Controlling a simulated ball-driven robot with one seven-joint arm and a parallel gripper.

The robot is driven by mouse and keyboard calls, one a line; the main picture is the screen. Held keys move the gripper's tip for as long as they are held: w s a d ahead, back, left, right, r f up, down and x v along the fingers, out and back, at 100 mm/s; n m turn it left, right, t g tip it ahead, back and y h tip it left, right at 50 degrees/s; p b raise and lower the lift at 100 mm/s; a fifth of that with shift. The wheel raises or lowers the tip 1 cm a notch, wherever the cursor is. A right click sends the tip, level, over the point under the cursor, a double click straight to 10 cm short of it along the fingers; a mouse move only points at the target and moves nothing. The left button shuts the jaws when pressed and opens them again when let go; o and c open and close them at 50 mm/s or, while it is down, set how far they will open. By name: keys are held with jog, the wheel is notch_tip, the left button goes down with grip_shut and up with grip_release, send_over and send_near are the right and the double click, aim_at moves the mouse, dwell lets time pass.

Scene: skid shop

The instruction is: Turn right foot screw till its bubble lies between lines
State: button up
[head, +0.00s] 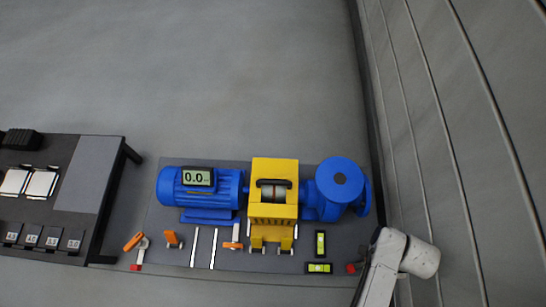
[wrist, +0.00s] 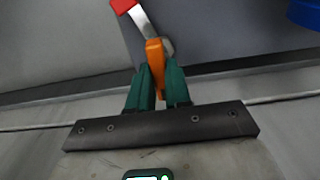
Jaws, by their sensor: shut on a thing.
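In the wrist view the green fingers of my gripper (wrist: 158,88) are shut on the orange handle (wrist: 155,52) of a foot screw. A pale metal arm (wrist: 142,22) runs from the handle to a red end piece (wrist: 122,5). In the head view a red piece (head: 351,268) shows at the skid's right front corner, beside my arm; the fingers and orange handle are not visible there.
The dark skid (head: 170,255) carries a blue motor (head: 210,205) with a display reading 0.0, a yellow guard (head: 272,211) and a blue pump (head: 340,183). Another orange-handled screw (head: 133,241) stands at the left corner. A ridged wall (head: 450,130) is close on the right; a dark table (head: 60,230) stands left.

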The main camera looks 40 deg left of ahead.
grip_shut()
jog(key=shift+r+m+p, duration=0.2)
jog(key=shift+m+p, duration=0.5)
jog(key=shift+f+m, duration=0.2)
jog(key=shift+m, duration=0.5)
jog(key=shift+p, duration=0.3)
jog(key=shift+r+m, duration=0.1)
jog(key=shift+m, duration=0.4)
jog(key=shift+m+p, duration=0.45)
jog(key=shift+m, duration=0.45)
jog(key=o, duration=0.8)
grip_release()
